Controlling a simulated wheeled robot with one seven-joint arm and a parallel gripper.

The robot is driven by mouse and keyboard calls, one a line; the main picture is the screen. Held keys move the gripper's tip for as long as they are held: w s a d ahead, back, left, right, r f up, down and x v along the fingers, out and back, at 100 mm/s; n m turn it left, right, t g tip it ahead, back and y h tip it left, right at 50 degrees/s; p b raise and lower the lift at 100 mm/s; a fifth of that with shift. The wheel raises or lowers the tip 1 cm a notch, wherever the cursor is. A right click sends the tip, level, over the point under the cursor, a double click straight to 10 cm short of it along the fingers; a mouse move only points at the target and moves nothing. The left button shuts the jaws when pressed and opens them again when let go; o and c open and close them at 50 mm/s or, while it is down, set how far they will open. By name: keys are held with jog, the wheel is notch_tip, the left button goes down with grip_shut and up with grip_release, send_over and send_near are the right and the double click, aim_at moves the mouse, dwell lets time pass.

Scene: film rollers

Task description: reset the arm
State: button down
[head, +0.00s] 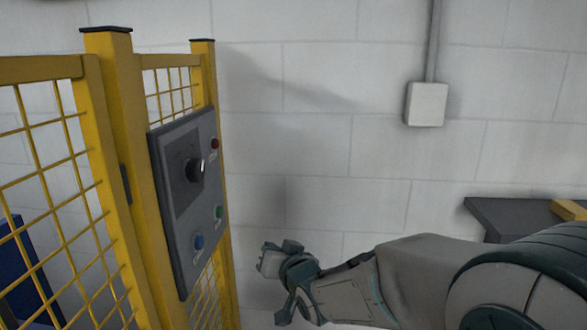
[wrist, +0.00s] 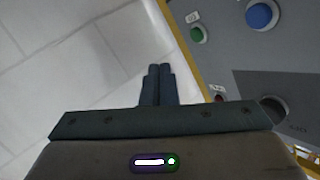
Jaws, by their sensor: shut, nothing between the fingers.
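My arm (head: 420,280) reaches in from the lower right of the head view. My gripper (wrist: 159,70) is shut and empty in the wrist view, its two fingers side by side. In the head view the wrist end is near the lower part of the grey control panel, to its right and apart from it; the fingers are hard to make out there. The panel (head: 182,230) carries a black rotary knob (head: 195,170), a red button (head: 214,143), a green button (head: 218,212) and a blue button (head: 198,242). The green button (wrist: 197,34) and blue button (wrist: 261,15) also show in the wrist view.
Yellow fence posts (head: 133,170) and mesh (head: 45,170) stand at the left, holding the panel. A white wall box (head: 426,104) with a conduit is on the block wall. A dark shelf or table (head: 500,215) is at the right. Space before the wall looks free.

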jog(key=s+d+r+g+h+p, duration=0.25)
jog(key=s+d+h+p, duration=0.2)
jog(key=d, duration=0.45)
jog(key=s+d+r+g+h+p, duration=0.1)
jog(key=s+d+g+p, duration=0.2)
jog(key=s+d, duration=0.3)
jog(key=s+d+r+m+g+h+p, duration=0.1)
jog(key=s+d+g+p, duration=0.3)
jog(key=s, duration=0.9)
jog(key=shift+s+d+r+g+h, duration=0.25)
jog(key=shift+d+r+g+h, duration=0.2)
jog(key=shift+d+r+g, duration=0.35)
jog(key=shift+f, duration=0.1)
